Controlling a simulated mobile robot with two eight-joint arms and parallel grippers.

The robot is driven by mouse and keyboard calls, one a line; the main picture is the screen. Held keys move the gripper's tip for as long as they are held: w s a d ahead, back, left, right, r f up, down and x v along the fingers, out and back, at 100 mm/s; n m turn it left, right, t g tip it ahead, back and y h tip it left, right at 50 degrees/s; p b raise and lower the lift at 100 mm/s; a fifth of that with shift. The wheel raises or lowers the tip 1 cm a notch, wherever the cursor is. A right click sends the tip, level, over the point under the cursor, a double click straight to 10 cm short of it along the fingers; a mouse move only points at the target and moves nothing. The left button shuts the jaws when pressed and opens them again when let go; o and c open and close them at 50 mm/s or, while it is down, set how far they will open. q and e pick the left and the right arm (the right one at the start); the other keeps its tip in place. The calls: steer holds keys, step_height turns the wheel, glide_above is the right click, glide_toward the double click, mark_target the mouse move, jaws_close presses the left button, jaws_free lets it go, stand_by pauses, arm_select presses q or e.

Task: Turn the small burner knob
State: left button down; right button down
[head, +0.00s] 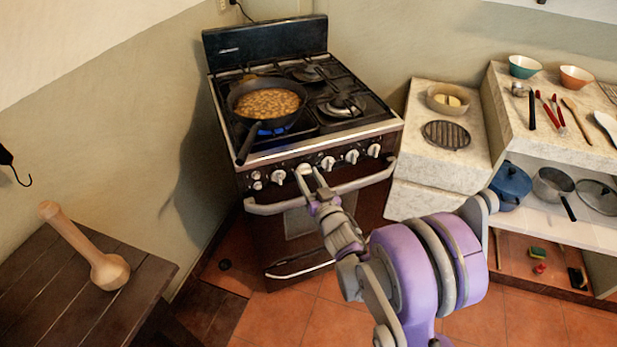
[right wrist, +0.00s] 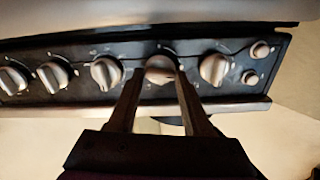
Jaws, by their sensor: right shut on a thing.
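A dark stove stands against the back wall with a row of pale knobs on its front panel. Two smaller round burner knobs (head: 257,180) sit one above the other at the panel's left end; they show at the right in the right wrist view (right wrist: 255,64). My right gripper (head: 309,181) is at the panel, its fingers shut around a larger knob (right wrist: 160,68), the second large one from the small knobs. Part of that knob is hidden between the fingers. Another large knob (right wrist: 213,68) lies between it and the small ones. My left gripper is out of view.
A black pan (head: 268,103) of food sits over a blue flame, its handle jutting past the stove's front. The oven handle bar (head: 265,208) runs below the knobs. A wooden table (head: 90,285) stands at left, a stone counter (head: 445,160) at right.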

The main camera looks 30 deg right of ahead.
steer(key=shift+n, duration=0.4)
steer(key=n+b, duration=0.1)
steer(key=n, duration=0.7)
steer(key=shift+n+b, duration=0.3)
steer(key=n, duration=0.5)
steer(key=shift+f+b, duration=0.1)
steer(key=shift+b, duration=0.2)
steer(key=shift+n, duration=2.5)
steer(key=shift+a, duration=0.1)
steer(key=shift+c, duration=1.6)
jaws_free()
steer(key=shift+s, duration=0.1)
